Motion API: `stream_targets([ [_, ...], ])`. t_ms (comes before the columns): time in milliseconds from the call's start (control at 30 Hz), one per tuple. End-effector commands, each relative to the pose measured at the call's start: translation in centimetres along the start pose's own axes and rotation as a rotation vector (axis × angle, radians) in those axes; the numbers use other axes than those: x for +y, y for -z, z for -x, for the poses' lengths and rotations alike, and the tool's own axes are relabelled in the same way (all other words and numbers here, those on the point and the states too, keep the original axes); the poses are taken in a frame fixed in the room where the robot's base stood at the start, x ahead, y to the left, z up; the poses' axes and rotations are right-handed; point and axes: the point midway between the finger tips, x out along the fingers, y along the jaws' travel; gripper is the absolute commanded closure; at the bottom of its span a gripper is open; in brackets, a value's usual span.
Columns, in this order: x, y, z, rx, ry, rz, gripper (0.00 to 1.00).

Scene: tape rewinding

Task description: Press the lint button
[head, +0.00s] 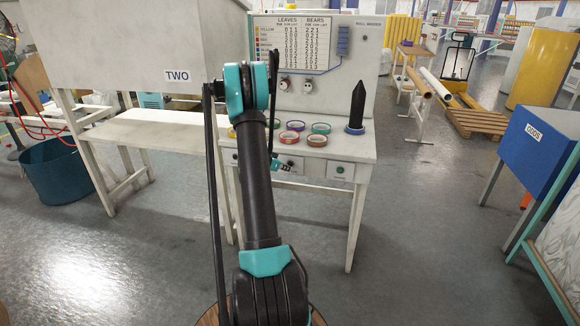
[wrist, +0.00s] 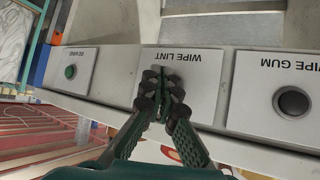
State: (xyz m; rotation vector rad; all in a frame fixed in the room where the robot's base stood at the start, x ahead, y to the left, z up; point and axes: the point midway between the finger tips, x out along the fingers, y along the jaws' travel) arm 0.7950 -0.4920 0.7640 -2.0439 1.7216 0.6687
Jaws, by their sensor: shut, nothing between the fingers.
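The panel labelled WIPE LINT (wrist: 203,77) is in the middle of the wrist view, seen upside down. My gripper (wrist: 166,80) is shut and empty, its fingertips over this panel. The lint button itself is hidden behind the fingers. I cannot tell whether the fingertips touch it. In the head view my gripper (head: 284,166) is at the front face of the white bench (head: 357,150), at its middle panel.
A green button (wrist: 70,72) marked REWIND is left in the wrist view; a dark button (wrist: 292,102) marked WIPE GUM is right. In the head view, several tape rings and a black cone (head: 357,104) stand on the bench top. The floor before it is clear.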

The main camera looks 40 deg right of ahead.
Motion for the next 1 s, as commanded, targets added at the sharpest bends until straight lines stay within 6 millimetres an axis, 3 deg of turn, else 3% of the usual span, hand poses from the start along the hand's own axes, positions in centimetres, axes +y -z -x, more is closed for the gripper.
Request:
stream_targets([
  [1000,-0.4,0.46,-0.58,0.0,0.0,0.0,1.0],
])
